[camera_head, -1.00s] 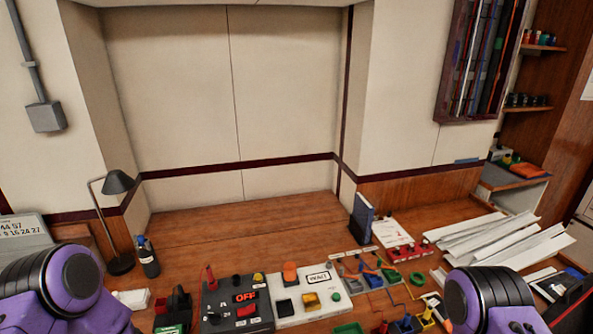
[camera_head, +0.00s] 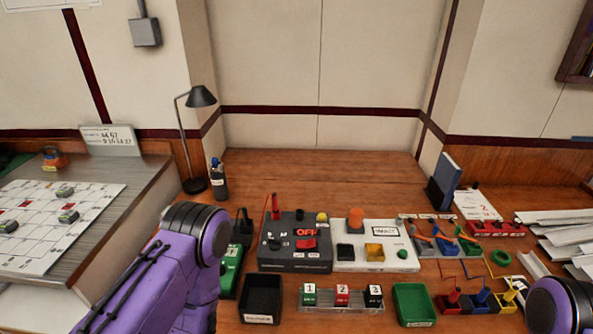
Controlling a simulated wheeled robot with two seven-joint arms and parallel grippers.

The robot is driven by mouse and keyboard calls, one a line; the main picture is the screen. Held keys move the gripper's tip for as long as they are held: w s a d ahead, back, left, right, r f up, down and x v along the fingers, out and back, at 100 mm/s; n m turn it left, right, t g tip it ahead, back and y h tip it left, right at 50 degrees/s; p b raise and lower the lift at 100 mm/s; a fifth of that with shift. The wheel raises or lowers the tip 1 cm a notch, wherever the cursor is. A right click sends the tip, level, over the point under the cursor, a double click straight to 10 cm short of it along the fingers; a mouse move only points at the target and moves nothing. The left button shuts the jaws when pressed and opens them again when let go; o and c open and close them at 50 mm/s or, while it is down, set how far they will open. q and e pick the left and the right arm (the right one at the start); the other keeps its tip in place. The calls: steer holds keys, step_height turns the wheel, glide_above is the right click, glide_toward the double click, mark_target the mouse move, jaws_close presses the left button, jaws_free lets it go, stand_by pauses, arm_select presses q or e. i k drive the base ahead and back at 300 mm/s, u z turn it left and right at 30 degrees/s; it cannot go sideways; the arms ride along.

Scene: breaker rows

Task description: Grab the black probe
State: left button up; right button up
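I cannot make out the black probe for certain. A dark upright piece (camera_head: 243,222) stands behind a green device (camera_head: 231,270), beside my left arm; it is too small to name surely. A red upright piece (camera_head: 275,207) stands at the back left of a dark box (camera_head: 296,250) marked OFF. My purple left arm reaches in at the lower left and my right arm shows at the lower right corner. Neither gripper shows.
A white box (camera_head: 372,257) marked WAIT sits beside the dark box. In front are a black tray (camera_head: 260,279), numbered blocks 1 to 3 (camera_head: 341,294) and a green tray (camera_head: 414,287). A lamp (camera_head: 200,97) and bottle (camera_head: 218,185) stand behind. The back of the table is clear.

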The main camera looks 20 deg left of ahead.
mark_target(245, 213)
steer(key=k, duration=0.4)
steer(key=z, duration=0.1)
steer(key=i, duration=0.45)
steer(key=u, duration=1.1)
